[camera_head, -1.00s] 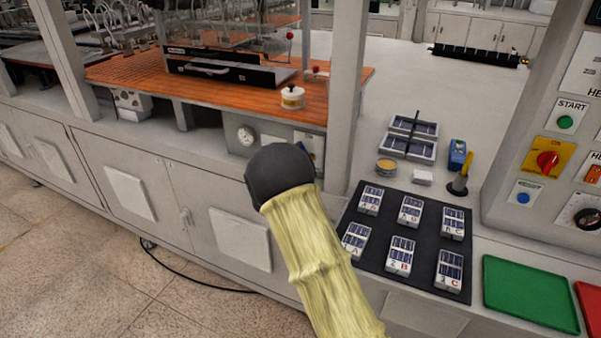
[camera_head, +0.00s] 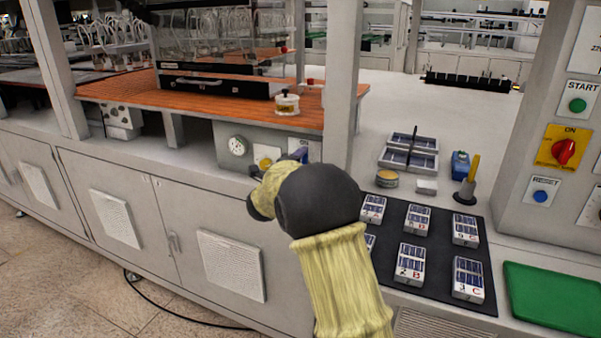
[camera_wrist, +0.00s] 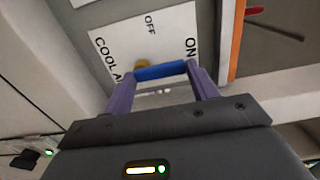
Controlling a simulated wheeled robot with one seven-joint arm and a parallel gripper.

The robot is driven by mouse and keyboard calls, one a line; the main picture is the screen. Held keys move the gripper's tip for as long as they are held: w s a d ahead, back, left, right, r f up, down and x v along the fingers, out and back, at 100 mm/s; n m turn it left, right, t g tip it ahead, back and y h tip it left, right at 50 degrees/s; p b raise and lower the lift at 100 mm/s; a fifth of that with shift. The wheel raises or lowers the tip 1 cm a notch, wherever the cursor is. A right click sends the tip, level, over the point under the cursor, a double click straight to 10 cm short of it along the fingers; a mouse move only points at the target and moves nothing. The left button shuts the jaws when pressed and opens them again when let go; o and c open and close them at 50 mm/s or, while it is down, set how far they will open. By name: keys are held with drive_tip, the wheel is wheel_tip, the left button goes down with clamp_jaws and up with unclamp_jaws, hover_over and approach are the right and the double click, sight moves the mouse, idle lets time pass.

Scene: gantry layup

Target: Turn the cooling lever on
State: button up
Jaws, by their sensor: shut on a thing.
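The cooling lever is a blue handle (camera_wrist: 160,72) in front of a white plate (camera_wrist: 135,38) in the wrist view. The plate reads OFF at the top, ON at the right and a partly hidden COOLANT word at the left. A brass-coloured piece (camera_wrist: 143,63) shows just behind the handle. My gripper (camera_wrist: 163,79) is shut on the handle, with one purple finger at each end of it. I cannot tell exactly which mark the lever points to. In the head view, my wrist hides most of the grip; part of the white plate (camera_head: 298,146) shows.
A round gauge (camera_head: 237,146) sits left of the plate on the cabinet front. The orange bench top (camera_head: 190,103) overhangs above, with a white pot (camera_head: 287,104) near its edge. A grey post (camera_head: 342,90) stands close on the right. A black mat (camera_head: 440,250) holds several small boxes.

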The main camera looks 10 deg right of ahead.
idle(0.4)
drive_tip(key=o, duration=1)
drive_tip(key=v, duration=1.7)
drive_tip(key=shift+s+a+b, duration=0.15)
drive_tip(key=shift+b, duration=0.3)
